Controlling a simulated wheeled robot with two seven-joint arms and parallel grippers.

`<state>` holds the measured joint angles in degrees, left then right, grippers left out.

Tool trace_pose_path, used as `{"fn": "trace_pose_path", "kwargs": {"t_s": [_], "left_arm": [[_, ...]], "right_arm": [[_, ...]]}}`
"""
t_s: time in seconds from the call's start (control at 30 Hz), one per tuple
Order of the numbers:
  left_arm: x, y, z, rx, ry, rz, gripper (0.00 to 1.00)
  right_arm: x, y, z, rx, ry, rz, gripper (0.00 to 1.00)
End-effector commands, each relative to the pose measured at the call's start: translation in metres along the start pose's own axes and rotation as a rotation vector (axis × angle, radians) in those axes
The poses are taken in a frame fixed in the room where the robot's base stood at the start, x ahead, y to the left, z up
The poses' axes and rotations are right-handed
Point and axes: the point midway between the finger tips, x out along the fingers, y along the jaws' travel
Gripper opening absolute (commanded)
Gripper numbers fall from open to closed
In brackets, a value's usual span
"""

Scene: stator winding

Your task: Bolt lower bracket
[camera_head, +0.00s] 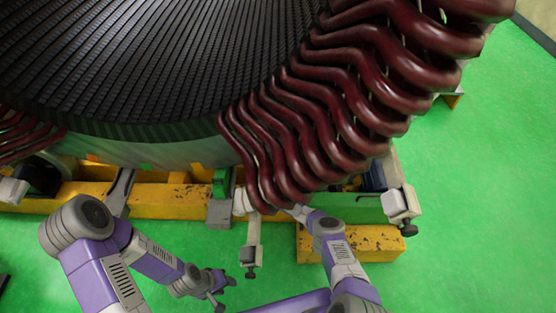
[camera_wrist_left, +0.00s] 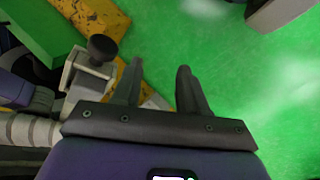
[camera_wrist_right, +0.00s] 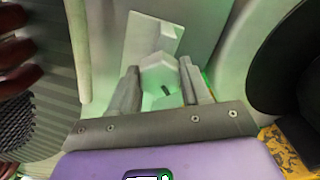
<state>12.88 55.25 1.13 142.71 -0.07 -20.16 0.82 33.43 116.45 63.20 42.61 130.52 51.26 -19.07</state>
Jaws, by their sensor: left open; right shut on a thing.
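In the right wrist view my right gripper (camera_wrist_right: 160,75) is shut on a pale grey hexagonal bolt head (camera_wrist_right: 158,68). A light grey plate (camera_wrist_right: 140,30), perhaps the lower bracket, lies right behind the bolt; I cannot tell whether the bolt is seated in it. In the head view the right gripper is hidden under the dark red coils (camera_head: 345,90). My left gripper (camera_head: 220,287) is open and empty over the green floor, left of and below a grey clamp arm (camera_head: 252,240). It also shows in the left wrist view (camera_wrist_left: 160,70), with nothing between its fingers.
The large stator core (camera_head: 150,70) fills the upper left. Yellow base beams (camera_head: 165,195) run beneath it. Another grey clamp with a black knob (camera_head: 400,203) stands to the right. In the left wrist view a black-knobbed clamp (camera_wrist_left: 92,72) is close beside the left gripper. Green floor (camera_head: 480,200) is clear at right.

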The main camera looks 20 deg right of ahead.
Motion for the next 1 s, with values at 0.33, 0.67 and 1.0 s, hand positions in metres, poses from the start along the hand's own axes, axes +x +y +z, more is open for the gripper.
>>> {"fn": "trace_pose_path", "kwargs": {"t_s": [0.33,0.67,1.0], "left_arm": [[0.012,-0.004,-0.001,0.0,0.0,0.0,0.43],[0.021,-0.008,-0.001,0.0,0.0,0.0,0.43],[0.027,-0.01,-0.001,0.0,0.0,0.0,0.43]], "right_arm": [[-0.001,-0.002,-0.002,0.334,0.002,-0.001,0.17],[-0.001,-0.002,-0.003,0.647,0.002,-0.001,0.17],[0.0,-0.001,-0.002,0.969,0.002,-0.001,0.17]]}}
